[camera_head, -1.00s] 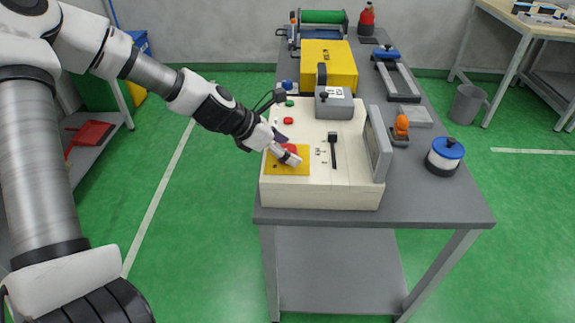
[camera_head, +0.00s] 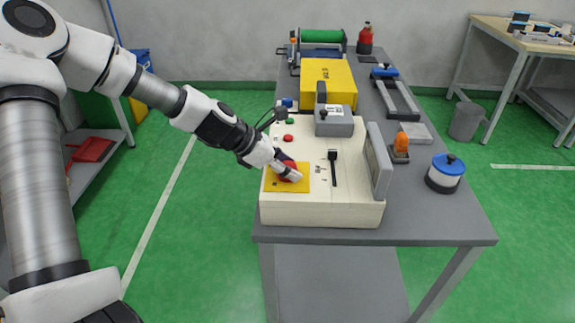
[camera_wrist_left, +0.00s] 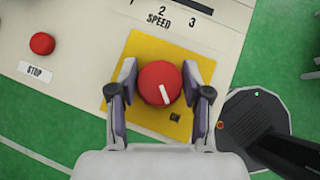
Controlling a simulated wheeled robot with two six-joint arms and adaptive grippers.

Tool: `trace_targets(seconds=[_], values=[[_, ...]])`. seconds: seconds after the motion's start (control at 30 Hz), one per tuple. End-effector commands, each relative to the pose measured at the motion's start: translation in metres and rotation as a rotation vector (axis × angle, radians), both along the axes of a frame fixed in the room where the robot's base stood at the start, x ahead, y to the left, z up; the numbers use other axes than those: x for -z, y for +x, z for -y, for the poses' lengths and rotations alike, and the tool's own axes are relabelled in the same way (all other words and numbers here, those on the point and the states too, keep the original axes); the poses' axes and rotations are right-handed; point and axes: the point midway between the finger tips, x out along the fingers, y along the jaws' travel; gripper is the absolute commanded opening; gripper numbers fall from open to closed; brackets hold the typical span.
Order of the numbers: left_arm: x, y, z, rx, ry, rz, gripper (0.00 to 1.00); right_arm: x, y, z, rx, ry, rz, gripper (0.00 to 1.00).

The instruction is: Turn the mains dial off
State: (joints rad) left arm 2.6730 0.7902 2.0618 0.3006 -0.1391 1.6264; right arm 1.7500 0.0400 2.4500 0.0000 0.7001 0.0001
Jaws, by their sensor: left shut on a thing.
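The red mains dial (camera_wrist_left: 158,84) sits on a yellow plate (camera_wrist_left: 140,46) on the cream control box (camera_head: 335,213). Its white pointer mark slants in the left wrist view, its lower end toward the "ON" label (camera_wrist_left: 175,117). My left gripper (camera_wrist_left: 161,88) has one finger on each side of the dial and is shut on it. In the head view the left gripper (camera_head: 288,176) reaches down onto the dial (camera_head: 286,169), partly covering it. My right gripper is not in view.
A red stop button (camera_wrist_left: 42,44) and a speed scale (camera_wrist_left: 162,18) are near the dial. A black lever (camera_head: 333,167) and an upright grey panel (camera_head: 378,160) stand to its right. A grey box (camera_head: 333,123) and yellow housing (camera_head: 329,82) stand behind.

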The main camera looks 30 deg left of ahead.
Motion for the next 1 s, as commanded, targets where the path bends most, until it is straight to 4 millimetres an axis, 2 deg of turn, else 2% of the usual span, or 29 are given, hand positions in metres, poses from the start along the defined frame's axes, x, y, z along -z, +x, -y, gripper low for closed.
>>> trace_targets(seconds=[0.27,1.0], values=[[0.0,0.0,0.0,0.163,-0.001,-0.005,0.14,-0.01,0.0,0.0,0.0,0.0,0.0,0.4],[0.0,-0.001,0.0,0.86,0.001,-0.007,0.14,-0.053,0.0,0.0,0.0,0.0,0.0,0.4]])
